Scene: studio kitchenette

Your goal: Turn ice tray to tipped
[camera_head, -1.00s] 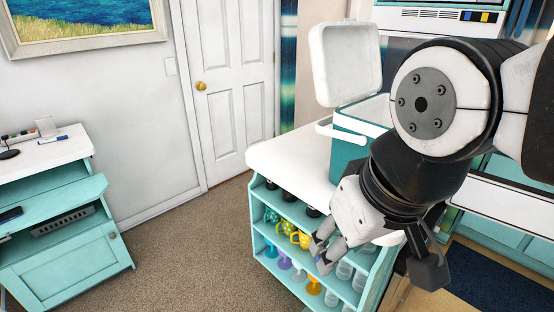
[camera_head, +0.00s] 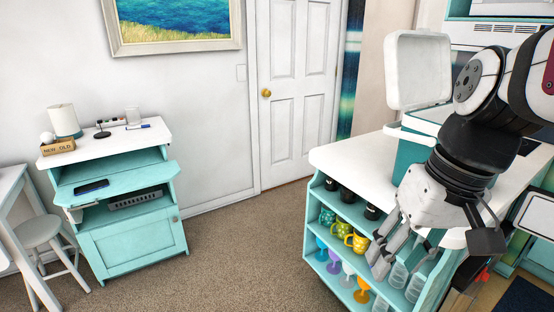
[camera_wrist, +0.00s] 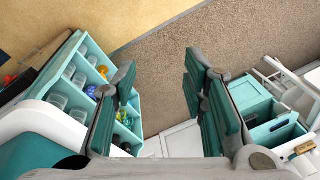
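I cannot make out an ice tray in either view. My gripper (camera_head: 378,258) points downward in front of the shelf unit's right part in the head view. In the wrist view my gripper (camera_wrist: 160,72) shows two teal-padded fingers spread wide apart, with nothing between them but floor and a pale surface further off. A teal and white cooler (camera_head: 408,162) stands on the shelf unit's white top with its white lid (camera_head: 418,72) raised. My arm covers part of the cooler, and its inside is hidden.
The teal shelf unit (camera_head: 316,212) holds colored cups, goblets and clear glasses close to my gripper. A teal cabinet (camera_head: 136,246) with a phone (camera_head: 91,187) on its pull-out shelf stands at left, beside a stool (camera_head: 38,232). Carpet between them is clear.

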